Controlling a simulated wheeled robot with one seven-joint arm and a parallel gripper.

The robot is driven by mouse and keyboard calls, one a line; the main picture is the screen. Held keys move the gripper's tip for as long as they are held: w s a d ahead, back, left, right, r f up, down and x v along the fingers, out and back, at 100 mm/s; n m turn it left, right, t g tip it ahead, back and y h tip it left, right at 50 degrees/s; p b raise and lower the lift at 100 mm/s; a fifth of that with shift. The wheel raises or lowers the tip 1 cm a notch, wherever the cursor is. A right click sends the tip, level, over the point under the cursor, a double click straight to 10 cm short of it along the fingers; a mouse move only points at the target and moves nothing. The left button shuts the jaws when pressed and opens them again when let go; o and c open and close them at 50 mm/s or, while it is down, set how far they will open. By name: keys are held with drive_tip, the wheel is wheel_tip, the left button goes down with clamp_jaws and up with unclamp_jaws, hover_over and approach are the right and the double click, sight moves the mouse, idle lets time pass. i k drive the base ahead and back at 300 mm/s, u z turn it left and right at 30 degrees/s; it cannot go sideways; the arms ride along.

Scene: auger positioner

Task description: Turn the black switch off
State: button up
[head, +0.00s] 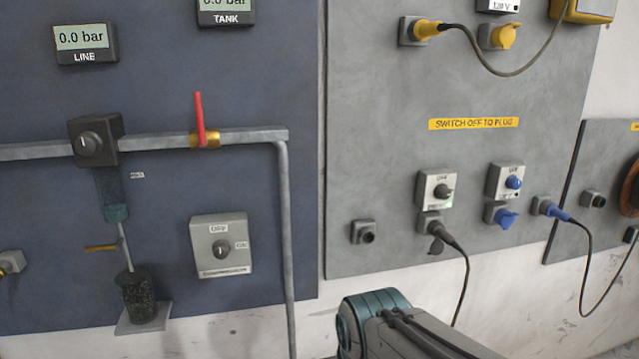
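The black switch (443,191) is a black rotary knob on a small white box on the grey panel, right of centre. A black plug (437,232) with a cable sits in the socket just below it. The label above the knob is too small to read surely, and I cannot tell its setting. Part of my arm shows at the bottom centre, below and apart from the switch. My gripper is not in view.
A similar box with a blue knob (513,182) is to the right, above a blue socket (500,215). A grey OFF/ON box (221,249) is on the blue panel. A black cable (463,290) hangs below the black plug. A red-handled valve (200,120) sits on the pipe.

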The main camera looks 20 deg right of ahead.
sight(442, 192)
drive_tip(key=k, duration=1.3)
drive_tip(key=z, duration=0.75)
drive_tip(key=i, duration=1.4)
drive_tip(key=u, duration=0.1)
